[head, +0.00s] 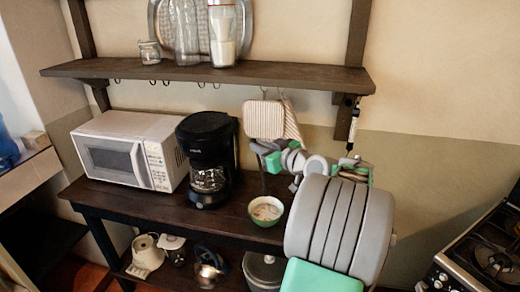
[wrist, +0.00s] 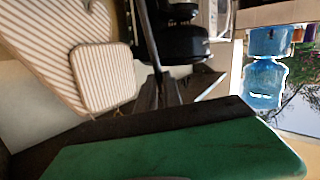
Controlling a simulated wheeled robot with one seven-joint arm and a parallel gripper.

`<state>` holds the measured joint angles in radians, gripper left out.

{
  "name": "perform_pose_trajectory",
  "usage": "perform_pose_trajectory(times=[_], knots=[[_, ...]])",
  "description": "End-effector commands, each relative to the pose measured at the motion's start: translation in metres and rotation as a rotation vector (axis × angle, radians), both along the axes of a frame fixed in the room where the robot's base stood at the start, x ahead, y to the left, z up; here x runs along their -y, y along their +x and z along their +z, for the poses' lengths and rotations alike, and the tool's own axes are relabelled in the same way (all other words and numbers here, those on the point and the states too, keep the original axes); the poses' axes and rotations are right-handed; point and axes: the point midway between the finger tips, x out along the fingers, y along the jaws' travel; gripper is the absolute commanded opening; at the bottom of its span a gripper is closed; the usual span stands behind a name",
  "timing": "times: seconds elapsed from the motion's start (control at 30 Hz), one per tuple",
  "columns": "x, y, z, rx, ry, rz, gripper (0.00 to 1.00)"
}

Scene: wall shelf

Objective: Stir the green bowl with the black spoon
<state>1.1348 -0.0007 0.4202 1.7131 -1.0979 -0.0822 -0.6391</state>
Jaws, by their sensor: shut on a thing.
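The green bowl (head: 265,210) stands at the right of the dark wooden table, with pale and reddish contents. My gripper (head: 262,150) is above the bowl and shut on the black spoon (head: 263,180). The spoon hangs down, its lower end above or near the bowl's back rim; I cannot tell whether it touches. In the wrist view, the spoon (wrist: 149,40) shows as a thin dark bar in my gripper (wrist: 160,95). The bowl does not show clearly there.
A black coffee maker (head: 207,160) stands left of the bowl, beside a white microwave (head: 130,150). Striped pot holders (head: 265,119) hang from the wall shelf (head: 210,74) close behind my gripper. A stove (head: 485,255) is at the right. The table front is clear.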

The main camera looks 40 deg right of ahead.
Motion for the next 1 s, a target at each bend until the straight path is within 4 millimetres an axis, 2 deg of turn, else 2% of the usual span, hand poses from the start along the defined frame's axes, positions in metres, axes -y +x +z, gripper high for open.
perform_pose_trajectory(times=[0.03, 0.47, 1.0], knots=[[-0.001, 0.001, -0.01, 0.0, 0.0, 0.001, 0.0], [-0.007, 0.009, -0.046, 0.001, 0.0, 0.0, 0.0], [-0.001, 0.001, -0.089, 0.0, 0.0, -0.001, 0.0]])
